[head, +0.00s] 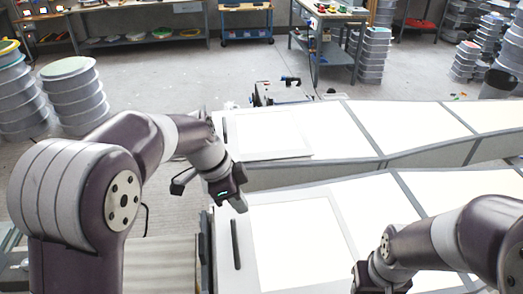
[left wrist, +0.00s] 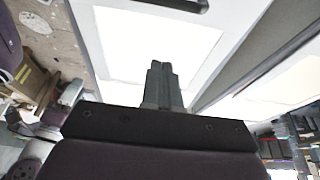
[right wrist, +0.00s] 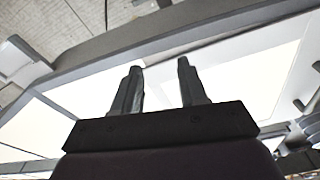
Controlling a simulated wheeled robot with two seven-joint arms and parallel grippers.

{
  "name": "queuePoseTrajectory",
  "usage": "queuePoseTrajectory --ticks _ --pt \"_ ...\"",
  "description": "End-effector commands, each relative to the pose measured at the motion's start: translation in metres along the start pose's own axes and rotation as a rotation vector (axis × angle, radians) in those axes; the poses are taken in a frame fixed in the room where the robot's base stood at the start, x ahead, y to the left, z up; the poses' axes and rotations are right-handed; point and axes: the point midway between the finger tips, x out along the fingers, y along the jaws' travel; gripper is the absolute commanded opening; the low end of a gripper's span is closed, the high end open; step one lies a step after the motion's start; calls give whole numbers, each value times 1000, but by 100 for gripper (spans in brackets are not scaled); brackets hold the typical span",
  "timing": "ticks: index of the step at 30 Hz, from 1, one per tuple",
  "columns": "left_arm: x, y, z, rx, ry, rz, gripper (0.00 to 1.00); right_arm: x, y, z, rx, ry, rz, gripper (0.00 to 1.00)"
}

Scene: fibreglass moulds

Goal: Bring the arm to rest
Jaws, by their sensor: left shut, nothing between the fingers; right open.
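My left gripper (head: 240,203) hangs at the end of my left arm, just above the near left part of the white panelled moulds. In the left wrist view its two fingers (left wrist: 162,84) are together with nothing between them. My right arm comes in from the right in the head view, and its gripper is mostly cut off at the bottom edge there. In the right wrist view my right gripper (right wrist: 160,85) has its fingers apart and nothing between them. A white mould panel (head: 300,240) lies below and between the two arms.
A second row of white panels (head: 340,125) runs behind the near one. A dark machine (head: 280,92) stands at its far left end. Stacks of round grey moulds (head: 75,95) stand at the left. A workbench (head: 330,40) stands at the back. Bare floor (head: 170,75) shows between them.

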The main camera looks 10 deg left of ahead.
Motion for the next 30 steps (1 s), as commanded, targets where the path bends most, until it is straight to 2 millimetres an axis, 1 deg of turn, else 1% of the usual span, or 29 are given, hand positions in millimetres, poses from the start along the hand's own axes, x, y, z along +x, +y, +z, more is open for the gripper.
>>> queuePoseTrajectory --ticks 2,4,5,6,8,9,11,12,15,18,20,22,30 --pt "1 0 0 -6 0 0 0 1 0 0 0 -1 0 43" --pt "1 -2 0 -80 1 -10 0 1 0 0 0 -1 0 43" --pt "2 -5 1 -143 -1 -27 0 1 0 0 0 -1 0 43" --pt "7 -6 8 -261 -16 -47 0 2 0 0 0 -1 0 43" --pt "18 1 27 -487 -58 -82 0 1 0 0 0 -1 0 43" --pt "24 10 43 -650 -86 -116 0 1 0 0 0 -1 0 43" --pt "33 28 69 -881 -122 -175 0 1 0 0 0 -1 0 43" --pt "37 43 86 -1017 -138 -215 0 1 0 0 0 -1 0 43" --pt "44 81 118 -1238 -162 -287 0 1 0 0 0 -1 0 43" --pt "46 109 136 -1278 -188 -302 0 1 0 0 0 -1 0 43" --pt "46 118 140 -1272 -202 -298 0 1 0 0 0 -1 0 43" --pt "43 118 140 -1275 -194 -304 0 1 0 0 0 -1 0 43" --pt "43 118 140 -1276 -196 -302 0 1 0 0 0 0 0 43"
